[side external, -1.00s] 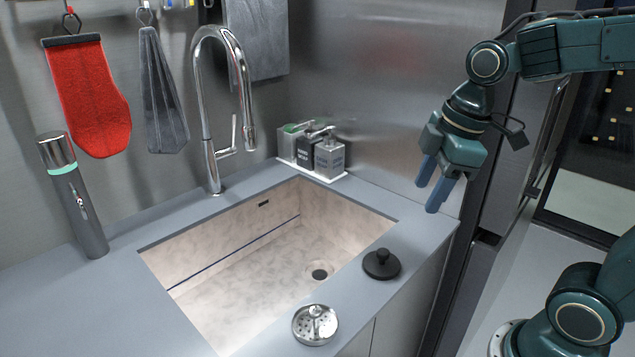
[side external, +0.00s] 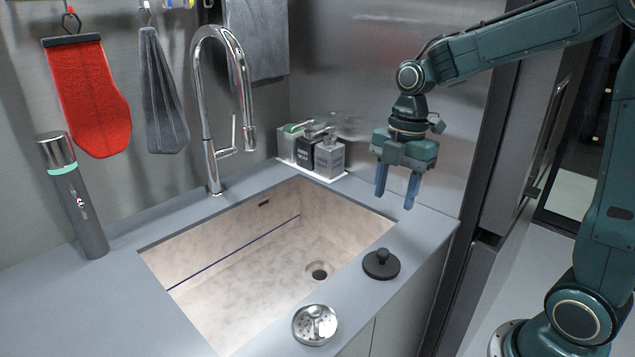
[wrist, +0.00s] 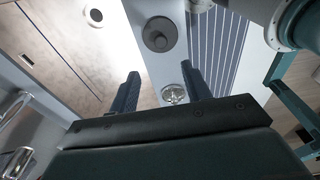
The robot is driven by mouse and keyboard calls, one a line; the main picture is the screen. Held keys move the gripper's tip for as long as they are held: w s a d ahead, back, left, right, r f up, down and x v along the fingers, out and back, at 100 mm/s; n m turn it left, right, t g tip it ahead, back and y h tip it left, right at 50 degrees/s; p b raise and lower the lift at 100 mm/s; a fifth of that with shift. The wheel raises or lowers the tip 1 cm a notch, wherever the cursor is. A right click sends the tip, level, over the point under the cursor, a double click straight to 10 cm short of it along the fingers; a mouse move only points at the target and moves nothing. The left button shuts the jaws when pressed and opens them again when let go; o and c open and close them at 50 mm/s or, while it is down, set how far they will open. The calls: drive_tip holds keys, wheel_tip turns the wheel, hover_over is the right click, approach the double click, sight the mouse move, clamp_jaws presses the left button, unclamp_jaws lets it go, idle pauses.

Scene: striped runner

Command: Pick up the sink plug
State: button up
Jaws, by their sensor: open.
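The sink plug (side external: 381,264), a black disc with a round knob, lies flat on the grey counter between the sink and its front edge. In the wrist view the plug (wrist: 160,34) is near the top middle, beyond the fingertips. My gripper (side external: 397,199) is open and empty, with its blue fingers pointing down. It appears above and clear of the plug in the side view. In the wrist view both fingers of my gripper (wrist: 160,78) show apart, with nothing held between them.
A metal strainer (side external: 315,324) sits on the counter near the plug. The empty sink (side external: 235,285) with its drain (side external: 318,271) is alongside. A tall faucet (side external: 213,165), soap dispensers (side external: 329,158) and a grey cylinder (side external: 78,205) stand farther off. The space around the plug is clear.

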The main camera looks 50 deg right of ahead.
hover_over(384, 251)
drive_tip(key=shift+w+d+f, duration=0.1)
drive_tip(key=shift+d+f, duration=0.05)
drive_tip(key=shift+f, duration=1.95)
drive_tip(key=shift+d+f, duration=0.1)
drive_tip(key=shift+f, duration=2)
drive_tip(key=shift+a+f, duration=0.2)
drive_tip(key=shift+f, duration=2.4)
clamp_jaws()
drive_tip(key=shift+r, duration=0.15)
wheel_tip(384, 251, up, 20)
